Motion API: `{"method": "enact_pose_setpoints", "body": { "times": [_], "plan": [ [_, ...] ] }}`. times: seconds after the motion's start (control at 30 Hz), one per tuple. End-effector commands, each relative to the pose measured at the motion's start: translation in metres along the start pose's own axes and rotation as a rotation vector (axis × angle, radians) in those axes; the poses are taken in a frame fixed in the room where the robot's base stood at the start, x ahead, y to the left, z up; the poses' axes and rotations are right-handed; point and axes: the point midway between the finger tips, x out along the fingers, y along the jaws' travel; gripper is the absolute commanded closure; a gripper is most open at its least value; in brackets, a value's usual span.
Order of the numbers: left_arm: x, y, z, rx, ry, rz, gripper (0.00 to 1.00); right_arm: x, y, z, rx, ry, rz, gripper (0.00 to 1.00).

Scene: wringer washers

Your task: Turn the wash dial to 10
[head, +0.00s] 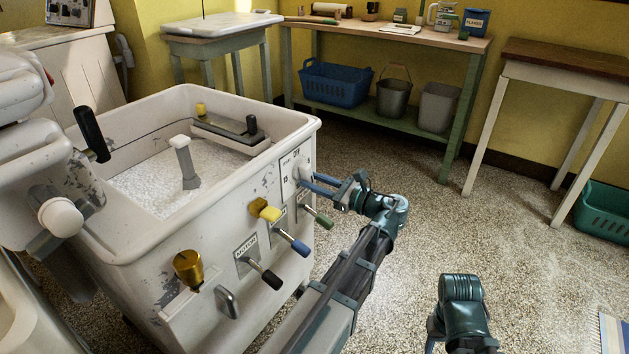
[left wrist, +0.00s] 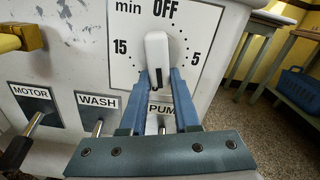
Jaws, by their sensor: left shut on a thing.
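The wash dial's white knob (left wrist: 157,48) sits on a white plate (left wrist: 120,40) marked OFF at the top, 15 at left and 5 at right. The bottom of the scale is hidden behind the knob and fingers. A black line shows on the knob's lower part, pointing roughly downward. My left gripper (left wrist: 159,85) is shut on the knob, one blue finger on each side. In the head view the left gripper (head: 314,184) reaches the dial plate (head: 289,176) at the washer's front right corner. My right gripper is out of view; only part of that arm shows.
Below the dial are levers labelled MOTOR (left wrist: 33,98), WASH (left wrist: 98,101) and PUMP, the last partly covered. The white washer tub (head: 215,95) holds suds. A green workbench (head: 470,110) stands behind.

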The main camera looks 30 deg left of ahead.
Motion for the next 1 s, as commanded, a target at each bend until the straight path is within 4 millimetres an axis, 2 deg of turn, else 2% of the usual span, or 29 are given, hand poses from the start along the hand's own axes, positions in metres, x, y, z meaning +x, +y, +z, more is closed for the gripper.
{"method": "enact_pose_setpoints", "body": {
  "times": [0.4, 1.0],
  "plan": [
    [-0.0007, 0.0051, -0.0005, 0.209, 0.003, -0.001, 1.0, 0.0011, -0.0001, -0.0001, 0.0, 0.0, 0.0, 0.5],
    [-0.0007, 0.0062, -0.0004, 0.253, 0.003, 0.0, 1.0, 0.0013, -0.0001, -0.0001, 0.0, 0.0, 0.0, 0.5]
  ]
}}
